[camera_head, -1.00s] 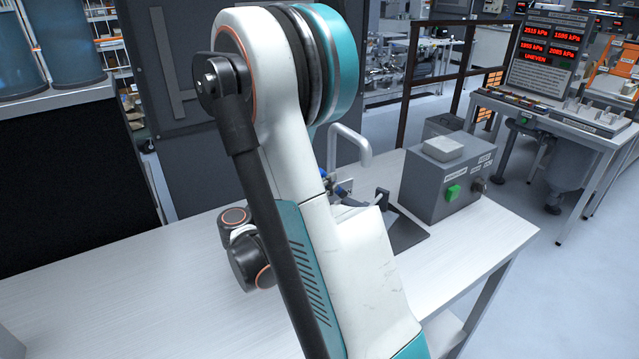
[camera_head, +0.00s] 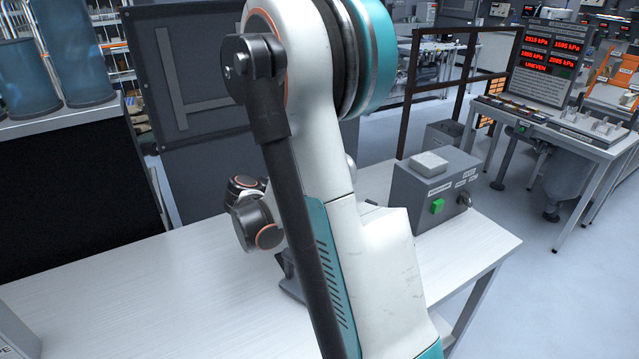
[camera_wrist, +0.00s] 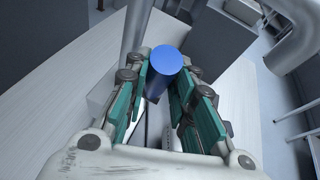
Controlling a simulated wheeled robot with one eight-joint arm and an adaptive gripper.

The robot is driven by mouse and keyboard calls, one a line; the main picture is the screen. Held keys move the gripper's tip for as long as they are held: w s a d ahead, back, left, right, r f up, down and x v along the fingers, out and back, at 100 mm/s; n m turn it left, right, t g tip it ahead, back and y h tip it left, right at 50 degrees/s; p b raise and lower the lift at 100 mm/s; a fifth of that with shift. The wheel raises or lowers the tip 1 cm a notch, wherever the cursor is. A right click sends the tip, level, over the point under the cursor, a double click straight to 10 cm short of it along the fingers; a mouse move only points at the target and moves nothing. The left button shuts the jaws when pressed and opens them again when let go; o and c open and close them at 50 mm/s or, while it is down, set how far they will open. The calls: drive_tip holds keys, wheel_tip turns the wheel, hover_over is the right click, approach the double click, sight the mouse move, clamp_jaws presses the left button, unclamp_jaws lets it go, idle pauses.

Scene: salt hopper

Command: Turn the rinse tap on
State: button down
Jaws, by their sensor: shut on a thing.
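In the wrist view, a round-ended blue handle (camera_wrist: 167,61) stands between the two fingers of my gripper (camera_wrist: 166,88). The gripper is shut on it, with a finger at each side. A grey upright pipe (camera_wrist: 136,35) rises just beyond the left finger. A thicker curved grey pipe (camera_wrist: 297,40) crosses the upper right corner. In the head view my arm hides the tap and my gripper. No water shows.
A pale bench (camera_head: 120,287) carries a grey control box (camera_head: 425,193) with a green button (camera_head: 437,206), right of my arm. A dark panel (camera_head: 195,75) stands behind the bench. The bench's left front is clear.

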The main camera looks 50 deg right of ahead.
drive_tip(key=d+y+p, duration=0.1)
drive_tip(key=r+y+p, duration=0.1)
drive_tip(key=s+d+y+p, duration=0.1)
drive_tip(key=shift+d+r+m+t, duration=0.15)
drive_tip(key=shift+d+m+t, duration=0.15)
drive_tip(key=shift+t, duration=0.1)
drive_tip(key=shift+s+d+t+y+p, duration=0.15)
drive_tip(key=shift+d+y+p, duration=0.35)
drive_tip(key=shift+y, duration=0.15)
drive_tip(key=shift+s+d+t+y+p, duration=0.15)
drive_tip(key=shift+d+y+p, duration=0.2)
drive_tip(key=shift+y+p, duration=0.25)
drive_tip(key=c, duration=1.3)
unclamp_jaws()
drive_tip(key=shift+c, duration=0.2)
drive_tip(key=shift+w, duration=0.1)
drive_tip(key=v, duration=0.7)
drive_tip(key=shift+a+r, duration=0.25)
